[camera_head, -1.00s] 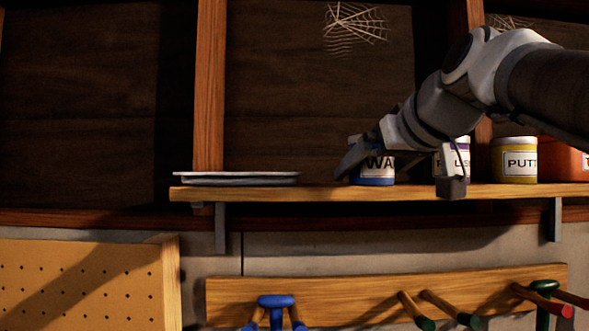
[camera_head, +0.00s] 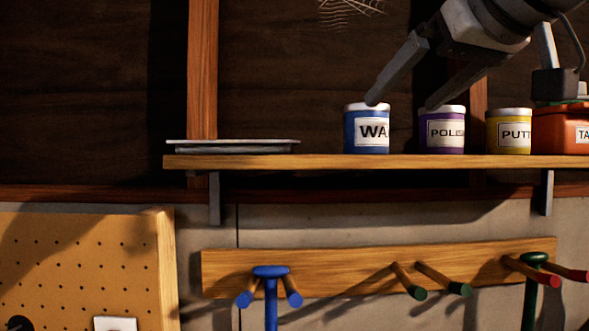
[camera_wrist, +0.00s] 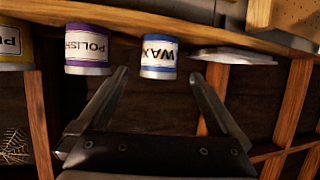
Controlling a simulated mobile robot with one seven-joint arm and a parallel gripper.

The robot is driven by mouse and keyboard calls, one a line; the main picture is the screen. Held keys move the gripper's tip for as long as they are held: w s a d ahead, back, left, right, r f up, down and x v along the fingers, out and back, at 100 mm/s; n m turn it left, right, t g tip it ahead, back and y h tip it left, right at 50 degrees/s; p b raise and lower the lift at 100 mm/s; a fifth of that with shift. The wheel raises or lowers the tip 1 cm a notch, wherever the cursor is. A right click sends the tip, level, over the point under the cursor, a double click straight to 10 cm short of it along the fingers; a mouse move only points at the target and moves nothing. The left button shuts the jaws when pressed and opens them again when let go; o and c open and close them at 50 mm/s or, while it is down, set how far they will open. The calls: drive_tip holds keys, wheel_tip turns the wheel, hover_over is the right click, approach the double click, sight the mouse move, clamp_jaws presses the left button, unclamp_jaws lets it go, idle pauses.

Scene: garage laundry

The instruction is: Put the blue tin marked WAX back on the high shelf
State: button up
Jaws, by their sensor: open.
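The blue tin marked WAX (camera_head: 356,140) stands upright on the high wooden shelf (camera_head: 320,162), to the left of the purple POLISH tin. It also shows in the wrist view (camera_wrist: 159,57), upside down there. My gripper (camera_head: 400,103) is open and empty, just above the tins. In the head view one finger overlaps the WAX tin's top edge and the other overlaps the POLISH tin's top. In the wrist view the fingers (camera_wrist: 160,85) are spread, with the WAX tin beyond and between them; I cannot tell whether either finger touches a tin.
The purple POLISH tin (camera_head: 441,135), a yellow PUTTY tin (camera_head: 509,137) and an orange box (camera_head: 560,130) stand to the right on the shelf. A flat tray or plate (camera_head: 232,146) lies at its left end. A peg rail (camera_head: 335,270) and a pegboard (camera_head: 85,265) are below.

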drive_tip(key=s+a+f+m+g+h, duration=0.1)
drive_tip(key=s+f+g, duration=0.1)
drive_tip(key=f, duration=1.3)
drive_tip(key=s+f+m+g+h, duration=0.1)
drive_tip(key=s+f+g, duration=0.2)
drive_tip(key=f, duration=1.1)
drive_tip(key=s+a+f+g+h, duration=0.1)
drive_tip(key=s+f, duration=0.3)
drive_tip(key=f, duration=1.1)
drive_tip(key=shift+s+a+f+m+g, duration=0.3)
drive_tip(key=shift+m+g, duration=0.1)
drive_tip(key=shift+g, duration=0.3)
wheel_tip(320, 180, down, 2)
drive_tip(key=b, duration=0.2)
drive_tip(key=shift+f+b, duration=0.25)
drive_tip(key=shift+b, duration=0.1)
